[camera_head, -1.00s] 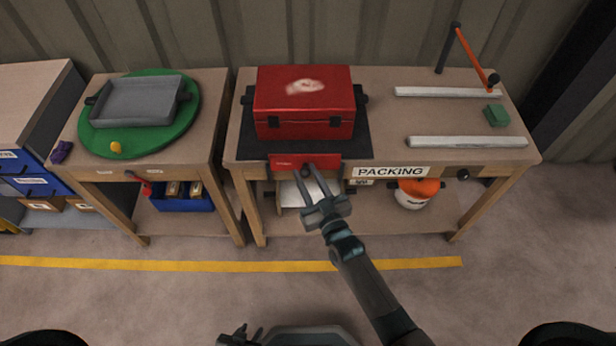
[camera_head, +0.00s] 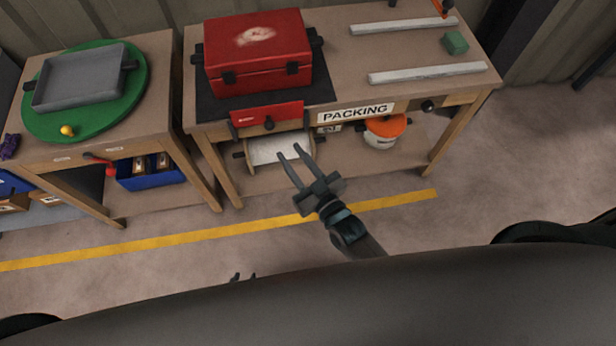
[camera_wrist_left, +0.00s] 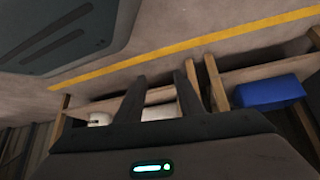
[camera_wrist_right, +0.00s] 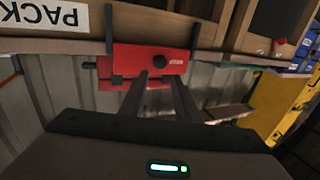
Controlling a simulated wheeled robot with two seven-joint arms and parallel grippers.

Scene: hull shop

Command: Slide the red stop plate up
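The red stop plate (camera_head: 266,117), with a dark knob (camera_head: 269,125), stands upright at the front edge of the packing table, before the red toolbox (camera_head: 258,50). Its upper part overlaps the dark mat in view. In the right wrist view, where the scene is upside down, the plate (camera_wrist_right: 176,62) sits between two dark uprights and reaches above the table edge. My right gripper (camera_head: 290,155) is open and empty, below and right of the plate, apart from the knob. My left gripper (camera_wrist_left: 164,74) is open and empty, low over the floor; only its tips (camera_head: 243,277) show in the head view.
A roll of white sheet (camera_head: 280,149) and an orange-lidded pot (camera_head: 383,132) are on the lower shelf. Two pale bars (camera_head: 427,73) and a green block (camera_head: 455,42) lie on the tabletop. The left table holds a grey tray (camera_head: 78,78). The floor in front is clear.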

